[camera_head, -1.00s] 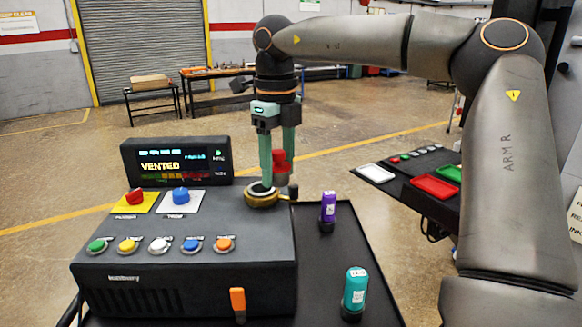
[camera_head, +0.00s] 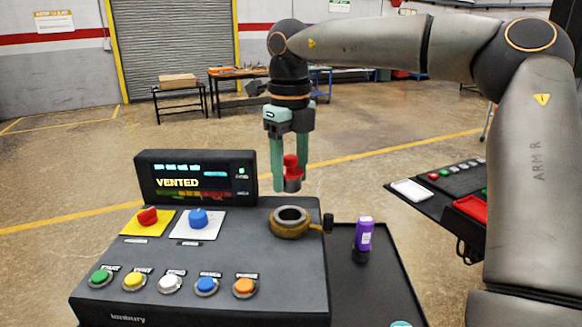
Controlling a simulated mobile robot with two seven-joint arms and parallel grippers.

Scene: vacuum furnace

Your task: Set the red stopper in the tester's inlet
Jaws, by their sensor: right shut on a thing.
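My right gripper (camera_head: 291,180) comes down from above and is shut on the red stopper (camera_head: 291,166). The stopper is upright between the two green fingers. It has a red knob on top and a dark lower part. The tester (camera_head: 225,270) is a dark console with a display reading "VENTED". Its inlet (camera_head: 291,222) is a brass-coloured ring with a dark open hole and a small black-ended side handle, at the back right of its top. The stopper shows above the inlet with a visible gap and does not touch it. My left gripper is not in view.
A purple bottle (camera_head: 363,236) stands on the black tray (camera_head: 385,285) right of the tester. A teal cap (camera_head: 401,324) just shows at the bottom edge. A red button (camera_head: 147,216) and a blue button (camera_head: 198,217) stand left of the inlet, with several coloured buttons in front.

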